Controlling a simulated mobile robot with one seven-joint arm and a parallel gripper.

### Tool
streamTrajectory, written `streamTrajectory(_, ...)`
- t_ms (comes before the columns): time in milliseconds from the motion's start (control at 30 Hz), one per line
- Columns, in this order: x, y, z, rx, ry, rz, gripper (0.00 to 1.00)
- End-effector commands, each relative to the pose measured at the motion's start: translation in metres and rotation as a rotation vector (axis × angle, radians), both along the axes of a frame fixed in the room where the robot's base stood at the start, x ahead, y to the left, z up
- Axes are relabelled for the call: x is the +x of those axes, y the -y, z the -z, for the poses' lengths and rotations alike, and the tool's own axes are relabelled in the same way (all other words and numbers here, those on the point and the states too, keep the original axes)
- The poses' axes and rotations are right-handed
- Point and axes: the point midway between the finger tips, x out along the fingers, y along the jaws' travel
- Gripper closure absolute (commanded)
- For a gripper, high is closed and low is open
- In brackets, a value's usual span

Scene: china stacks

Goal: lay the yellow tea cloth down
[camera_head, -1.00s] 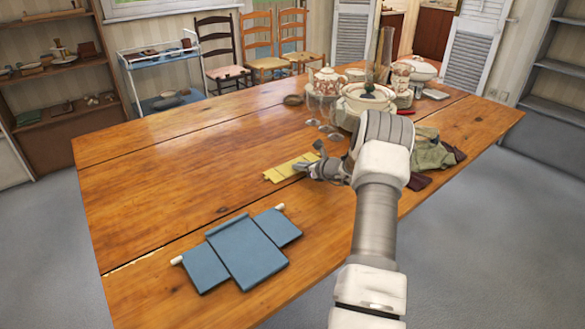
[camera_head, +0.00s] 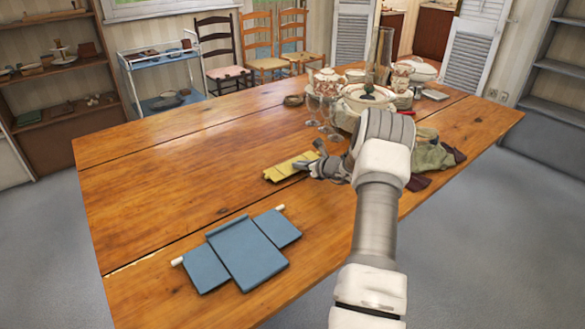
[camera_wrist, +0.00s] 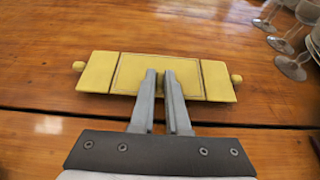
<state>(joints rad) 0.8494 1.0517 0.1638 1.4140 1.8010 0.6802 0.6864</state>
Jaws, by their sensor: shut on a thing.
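The yellow tea cloth (camera_head: 291,167) is a flat folded strip with darker fold lines and a small rolled knob at each end. It also shows in the wrist view (camera_wrist: 100,72), lying across the picture just above or on the wooden table; I cannot tell whether its underside touches. My gripper (camera_wrist: 163,75) is shut on the cloth's near edge, close to its middle, with the fingertips over it. In the head view my gripper (camera_head: 312,165) is at the cloth's right end, partly hidden by my arm.
A blue folded cloth (camera_head: 245,252) lies nearer on the wooden table (camera_head: 160,170). Wine glasses (camera_wrist: 292,60) stand right of the yellow cloth, with china (camera_head: 365,98) behind. A green bundle (camera_head: 430,155) lies right of my arm. The table's left side is clear.

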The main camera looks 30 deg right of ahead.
Motion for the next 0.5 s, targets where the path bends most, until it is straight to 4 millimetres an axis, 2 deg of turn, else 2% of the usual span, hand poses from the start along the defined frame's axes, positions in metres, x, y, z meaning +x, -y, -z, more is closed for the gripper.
streamTrajectory(500, 0.0, 0.0, -0.022, 0.0, 0.0, 0.0, 1.0)
